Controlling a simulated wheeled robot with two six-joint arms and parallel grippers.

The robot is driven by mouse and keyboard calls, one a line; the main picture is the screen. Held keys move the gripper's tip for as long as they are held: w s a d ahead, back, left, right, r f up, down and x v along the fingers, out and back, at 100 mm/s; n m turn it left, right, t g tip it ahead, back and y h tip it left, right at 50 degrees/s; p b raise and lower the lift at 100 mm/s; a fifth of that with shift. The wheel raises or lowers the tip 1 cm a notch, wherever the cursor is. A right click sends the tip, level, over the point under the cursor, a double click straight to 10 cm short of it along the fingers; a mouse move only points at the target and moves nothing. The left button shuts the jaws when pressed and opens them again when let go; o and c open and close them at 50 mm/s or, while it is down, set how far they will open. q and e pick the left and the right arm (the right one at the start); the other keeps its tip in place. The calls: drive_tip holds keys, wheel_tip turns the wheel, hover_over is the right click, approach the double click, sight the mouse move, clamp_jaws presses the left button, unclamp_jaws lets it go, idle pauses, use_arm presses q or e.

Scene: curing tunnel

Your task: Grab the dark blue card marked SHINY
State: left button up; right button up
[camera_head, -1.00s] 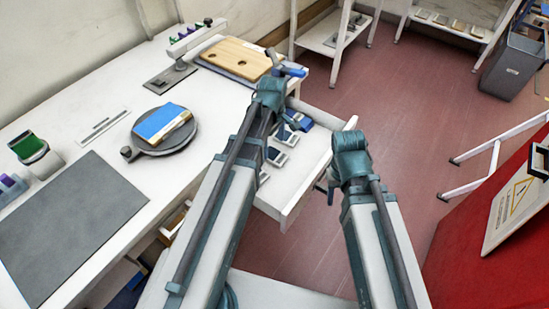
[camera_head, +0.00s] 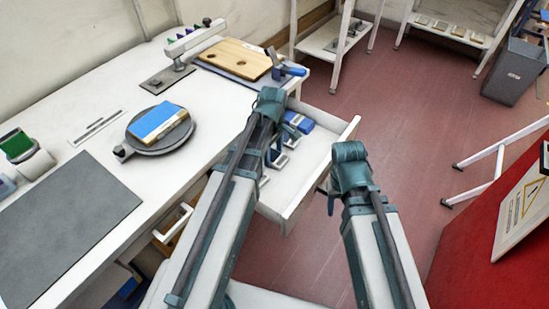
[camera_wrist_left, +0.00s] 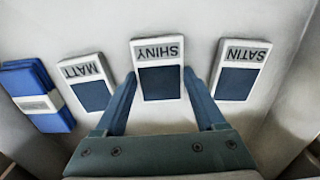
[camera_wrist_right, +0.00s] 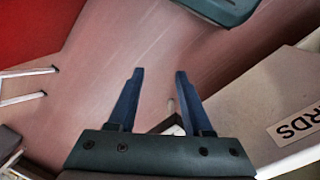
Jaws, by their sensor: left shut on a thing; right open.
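The dark blue card marked SHINY (camera_wrist_left: 160,82) lies in the open drawer (camera_head: 318,165), between the MATT card (camera_wrist_left: 92,95) and the SATIN card (camera_wrist_left: 236,82). My left gripper (camera_wrist_left: 160,78) has one finger along each side of the SHINY card and is shut on it. I cannot tell whether the card is clear of the drawer floor. In the head view my left arm partly hides the cards. My right gripper (camera_wrist_right: 155,75) is open and empty, outside the drawer front.
A blue banded bundle (camera_wrist_left: 38,95) lies beside the MATT card. The drawer's walls stand close around the cards. The worktop holds a round turntable (camera_head: 160,140) with a blue-topped block, a wooden board (camera_head: 234,58) and a grey mat (camera_head: 65,225). Red floor is open to the right.

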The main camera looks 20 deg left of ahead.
sight(273, 156)
use_arm(q)
drive_tip(key=shift+c, duration=1.4)
drive_tip(key=shift+r, duration=0.1)
wheel_tip(273, 156, up, 10)
drive_tip(key=p, duration=1)
